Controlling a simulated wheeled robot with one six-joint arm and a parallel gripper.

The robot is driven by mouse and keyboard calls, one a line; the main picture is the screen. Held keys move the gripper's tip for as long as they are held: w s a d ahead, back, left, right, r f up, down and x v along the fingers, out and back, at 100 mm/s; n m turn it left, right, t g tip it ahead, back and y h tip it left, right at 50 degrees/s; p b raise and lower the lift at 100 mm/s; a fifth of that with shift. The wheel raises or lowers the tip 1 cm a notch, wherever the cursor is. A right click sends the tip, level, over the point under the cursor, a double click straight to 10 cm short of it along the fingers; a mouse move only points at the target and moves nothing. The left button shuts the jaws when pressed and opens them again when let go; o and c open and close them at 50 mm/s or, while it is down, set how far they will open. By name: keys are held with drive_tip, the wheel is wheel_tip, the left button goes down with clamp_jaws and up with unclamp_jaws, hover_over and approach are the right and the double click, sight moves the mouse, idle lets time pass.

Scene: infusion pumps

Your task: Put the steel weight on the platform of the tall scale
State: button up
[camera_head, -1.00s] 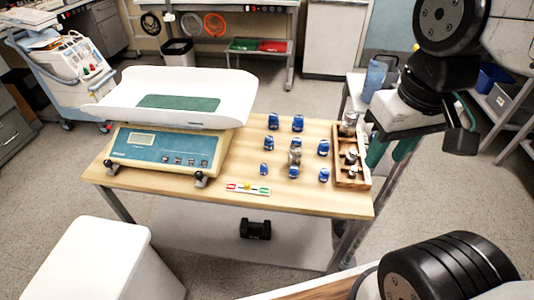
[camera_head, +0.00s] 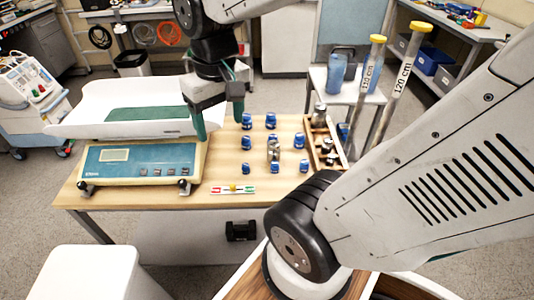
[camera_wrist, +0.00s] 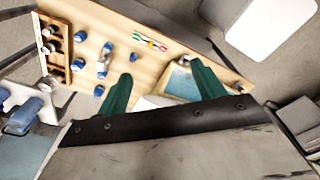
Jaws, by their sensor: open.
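A steel weight (camera_head: 273,152) stands on the wooden table (camera_head: 225,198) with several blue weights (camera_head: 271,120) around it. My gripper (camera_head: 218,120) is open and empty, its green fingers pointing down above the table, between the scale and the blue weights. In the wrist view my gripper (camera_wrist: 163,88) is over the table, with the blue weights to its left. A scale (camera_head: 140,166) with a blue panel and a wide white tray (camera_head: 75,122) stands on the table's left side. I cannot tell whether it is the tall scale; no other scale is clear.
A wooden rack (camera_head: 318,145) with several metal weights stands at the table's right edge. A coloured level strip (camera_head: 233,189) lies at the front. Two yellow-capped poles (camera_head: 405,70) stand behind right. A black dumbbell (camera_head: 241,231) is under the table. A white box (camera_head: 78,272) stands front left.

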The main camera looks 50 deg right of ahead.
drive_tip(key=w+d+f+m, duration=0.2)
drive_tip(key=w+d+f, duration=0.4)
drive_tip(key=d, duration=0.2)
drive_tip(key=m+g, duration=0.1)
drive_tip(key=m, duration=0.4)
hover_over(274, 143)
drive_tip(key=f, duration=1.5)
drive_tip(key=shift+w+a+f, duration=0.1)
drive_tip(key=shift+w+f, duration=0.1)
drive_tip(key=shift+f, duration=0.15)
drive_tip(key=f, duration=0.8)
drive_tip(key=shift+s+f, duration=0.1)
drive_tip(key=shift+s, duration=0.1)
clamp_jaws()
